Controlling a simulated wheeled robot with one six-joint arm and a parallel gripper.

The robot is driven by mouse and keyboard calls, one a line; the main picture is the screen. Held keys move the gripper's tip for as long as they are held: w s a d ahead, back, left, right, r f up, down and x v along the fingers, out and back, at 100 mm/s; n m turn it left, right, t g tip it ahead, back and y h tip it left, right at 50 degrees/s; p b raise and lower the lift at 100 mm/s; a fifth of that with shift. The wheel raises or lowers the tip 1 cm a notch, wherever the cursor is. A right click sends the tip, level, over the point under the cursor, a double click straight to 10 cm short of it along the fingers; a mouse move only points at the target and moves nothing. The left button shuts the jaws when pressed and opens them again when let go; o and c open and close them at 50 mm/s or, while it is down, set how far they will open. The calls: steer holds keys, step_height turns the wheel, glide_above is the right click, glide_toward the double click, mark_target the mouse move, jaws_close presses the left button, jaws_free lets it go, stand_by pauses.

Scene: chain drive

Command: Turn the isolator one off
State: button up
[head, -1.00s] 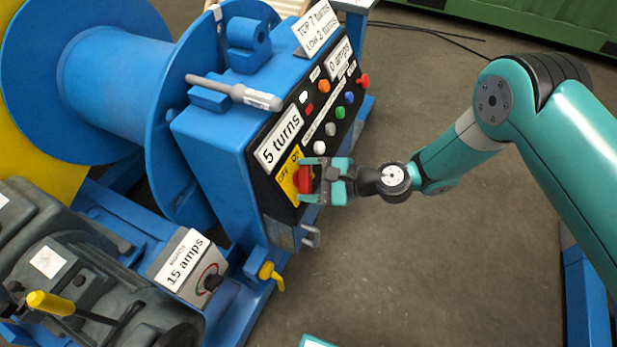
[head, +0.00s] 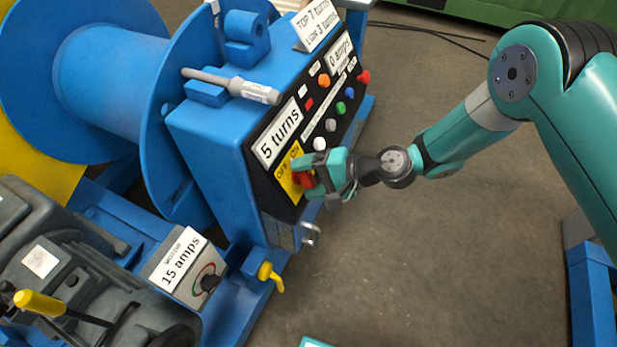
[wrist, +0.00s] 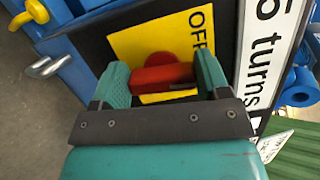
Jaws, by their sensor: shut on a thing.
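The isolator is a red rotary handle (head: 304,180) on a yellow plate (head: 287,182) low on the black panel face. The plate carries OFF and ON lettering, partly hidden in the head view. My gripper (head: 305,176) is at the panel, shut on the red handle, and tilted in the head view. In the wrist view the red handle (wrist: 165,76) lies across between the two teal fingers, with the yellow plate (wrist: 135,47) behind it. OFF is readable there beside the right finger; ON is not seen.
Coloured push buttons (head: 340,108) sit above the isolator, beside a "5 turns" label (head: 280,134). A metal hasp (head: 311,235) and a yellow-handled valve (head: 270,275) stick out below. A grey tool (head: 235,86) lies on the blue cabinet.

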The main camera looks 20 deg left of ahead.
steer(key=n, duration=0.1)
steer(key=n+h+b, duration=0.1)
steer(key=n, duration=0.3)
steer(key=shift+d+f+b, duration=0.1)
steer(key=shift+f+b, duration=0.15)
steer(key=shift+b, duration=0.1)
steer(key=shift+d+f+n+t+h+b, duration=0.15)
steer(key=shift+n+h+b, duration=0.2)
steer(key=shift+n, duration=0.8)
steer(key=shift+a+r+n+t+h+b, duration=0.15)
steer(key=shift+n+b, duration=0.3)
steer(key=shift+n, duration=0.7)
steer(key=shift+d+f, duration=0.1)
steer(key=o, duration=0.9)
steer(key=shift+o, duration=0.2)
steer(key=shift+w, duration=0.1)
steer(key=v, duration=1.7)
steer(key=shift+r, duration=0.3)
steer(key=shift+d, duration=0.1)
